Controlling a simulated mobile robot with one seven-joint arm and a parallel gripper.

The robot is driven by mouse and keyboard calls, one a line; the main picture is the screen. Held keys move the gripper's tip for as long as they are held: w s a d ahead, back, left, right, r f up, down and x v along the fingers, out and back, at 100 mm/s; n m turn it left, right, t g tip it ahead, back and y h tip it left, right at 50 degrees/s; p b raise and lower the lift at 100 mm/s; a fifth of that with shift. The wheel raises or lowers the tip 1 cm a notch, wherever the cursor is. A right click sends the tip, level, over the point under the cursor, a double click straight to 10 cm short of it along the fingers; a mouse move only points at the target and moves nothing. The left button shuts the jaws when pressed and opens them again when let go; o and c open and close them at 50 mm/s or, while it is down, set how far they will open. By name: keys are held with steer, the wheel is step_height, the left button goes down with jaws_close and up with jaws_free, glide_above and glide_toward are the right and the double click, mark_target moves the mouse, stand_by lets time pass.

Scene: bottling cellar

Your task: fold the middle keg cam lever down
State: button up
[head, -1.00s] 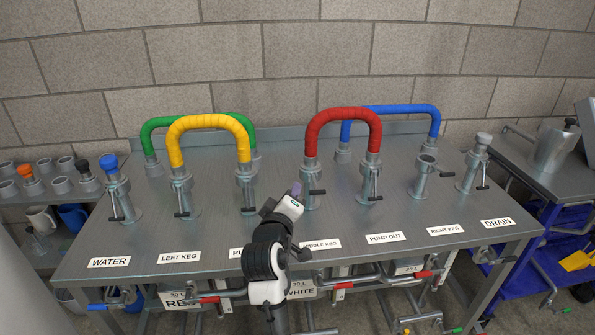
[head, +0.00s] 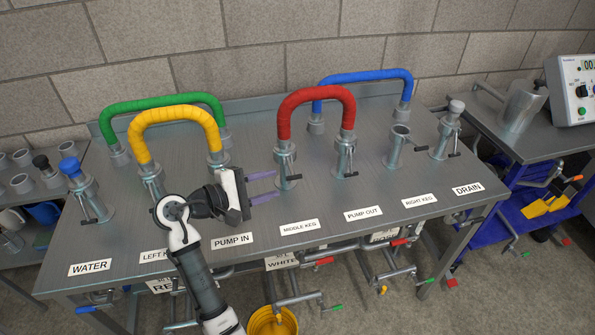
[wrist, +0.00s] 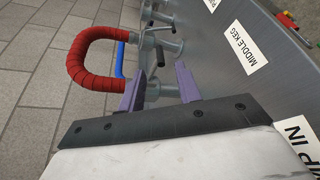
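The middle keg port (head: 286,165) is a grey upright fitting under the left end of the red hose (head: 316,97). Its cam lever (head: 293,178) sticks out sideways to the right with a black grip; in the wrist view the black-gripped lever (wrist: 160,56) shows just beyond the fingertips. My gripper (head: 279,183) is open, its two purple fingers pointing right toward this port, close by its left side. In the wrist view, my gripper (wrist: 160,69) has a gap between its fingers with nothing held. I cannot tell whether a fingertip touches the lever or port.
The right keg port (head: 396,150) has no hose. Yellow (head: 175,112), green (head: 160,103) and blue (head: 362,78) hoses arch over the bench (head: 330,195). The bench front is clear apart from labels.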

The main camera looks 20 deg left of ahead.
mark_target(292, 178)
steer(key=p+x, duration=0.1)
steer(key=x, duration=0.8)
steer(key=shift+w+p, duration=0.15)
steer(key=shift+p, duration=0.15)
